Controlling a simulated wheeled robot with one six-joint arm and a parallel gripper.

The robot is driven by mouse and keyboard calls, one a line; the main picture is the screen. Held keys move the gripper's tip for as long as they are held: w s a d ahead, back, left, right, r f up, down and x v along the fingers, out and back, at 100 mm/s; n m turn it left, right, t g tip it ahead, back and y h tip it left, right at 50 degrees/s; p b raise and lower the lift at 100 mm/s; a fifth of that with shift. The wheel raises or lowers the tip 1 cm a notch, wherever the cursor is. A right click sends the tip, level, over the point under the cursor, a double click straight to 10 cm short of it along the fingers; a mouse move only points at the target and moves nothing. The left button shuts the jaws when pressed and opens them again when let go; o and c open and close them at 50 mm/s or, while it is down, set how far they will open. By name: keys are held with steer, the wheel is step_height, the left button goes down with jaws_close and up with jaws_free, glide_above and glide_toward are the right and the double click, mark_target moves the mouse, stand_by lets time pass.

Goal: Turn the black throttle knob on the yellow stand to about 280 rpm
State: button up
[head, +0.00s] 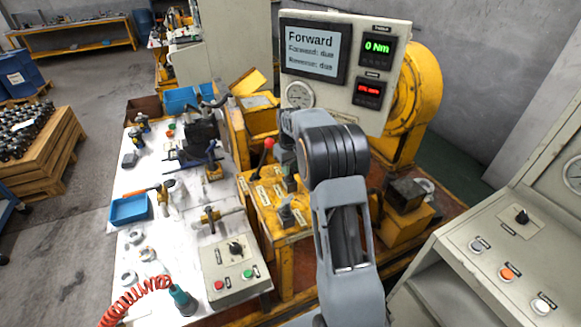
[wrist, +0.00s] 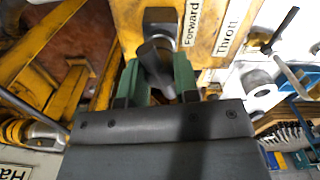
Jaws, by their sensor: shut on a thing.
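The black throttle knob (wrist: 156,62) is on the yellow stand, beside a label reading "Thrott", cut off, in the wrist view. My gripper (wrist: 158,78) has its green fingers on both sides of the knob and is shut on it. The yellow stand's top (head: 262,212) shows in the head view, left of my arm, which hides part of it. The panel screen (head: 314,50) reads "Forward", "Forward: due" and "Reverse: due". The green display (head: 378,48) reads 0 Nm. The red display (head: 369,92) below it is too small to read surely.
A red-knobbed lever (head: 268,144) rises from the stand. A white table (head: 140,180) with tools and a blue tray (head: 130,209) is at left. A control box (head: 236,266) with red and green buttons sits at its front corner. A grey console (head: 500,240) stands at right.

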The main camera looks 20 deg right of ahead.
steer(key=o, duration=0.9)
steer(key=shift+o, duration=0.2)
steer(key=shift+r, duration=0.1)
step_height(320, 180, up, 14)
steer(key=shift+f, duration=0.2)
